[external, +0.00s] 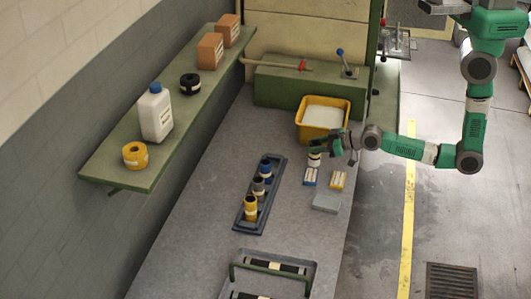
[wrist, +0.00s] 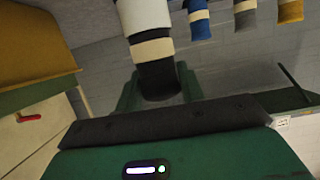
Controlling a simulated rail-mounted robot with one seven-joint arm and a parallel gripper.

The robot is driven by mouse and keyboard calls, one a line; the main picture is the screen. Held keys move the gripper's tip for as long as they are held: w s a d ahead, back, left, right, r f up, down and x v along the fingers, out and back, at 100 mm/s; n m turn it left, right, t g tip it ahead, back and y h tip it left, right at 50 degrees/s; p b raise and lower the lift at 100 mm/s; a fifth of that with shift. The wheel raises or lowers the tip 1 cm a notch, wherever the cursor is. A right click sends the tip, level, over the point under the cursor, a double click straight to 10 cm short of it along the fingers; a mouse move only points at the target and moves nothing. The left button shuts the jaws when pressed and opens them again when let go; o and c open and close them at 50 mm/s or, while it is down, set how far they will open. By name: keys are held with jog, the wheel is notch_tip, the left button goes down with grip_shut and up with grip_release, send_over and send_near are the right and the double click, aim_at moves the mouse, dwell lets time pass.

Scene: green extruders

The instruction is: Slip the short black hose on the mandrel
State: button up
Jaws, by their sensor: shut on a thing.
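My gripper (external: 322,147) is above the right side of the grey bench, between the hose rack and the yellow bin. In the wrist view its green fingers (wrist: 158,92) are shut on a short black hose (wrist: 158,76) with a cream band. The hose also shows small and upright under the gripper in the external view (external: 314,158). I cannot tell for sure which part is the mandrel.
A rack (external: 242,222) holds several yellow, grey and blue hoses. A yellow bin (external: 323,103) with white contents stands between my gripper and the green block. Small boxes (external: 338,179) and a grey plate (external: 326,203) lie nearby. A shelf (external: 115,165) runs along the left wall.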

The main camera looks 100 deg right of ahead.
jog(key=shift+r+p, duration=0.6)
jog(key=shift+p, duration=1.3)
jog(key=shift+w+d+f, duration=0.1)
jog(key=shift+w+f, duration=0.15)
jog(key=shift+f, duration=0.2)
jog(key=shift+d+r+b+x, duration=0.1)
jog(key=shift+b+x, duration=0.2)
jog(key=shift+x, duration=2.4)
jog(key=shift+d+r+b+x, duration=0.15)
jog(key=shift+b+x, duration=0.1)
jog(key=shift+x, duration=2.45)
jog(key=shift+d+r+b+x, duration=0.1)
jog(key=shift+b+x, duration=0.2)
jog(key=shift+x, duration=2.35)
jog(key=shift+s+f, duration=0.1)
jog(key=shift+f, duration=0.2)
jog(key=o, duration=1.1)
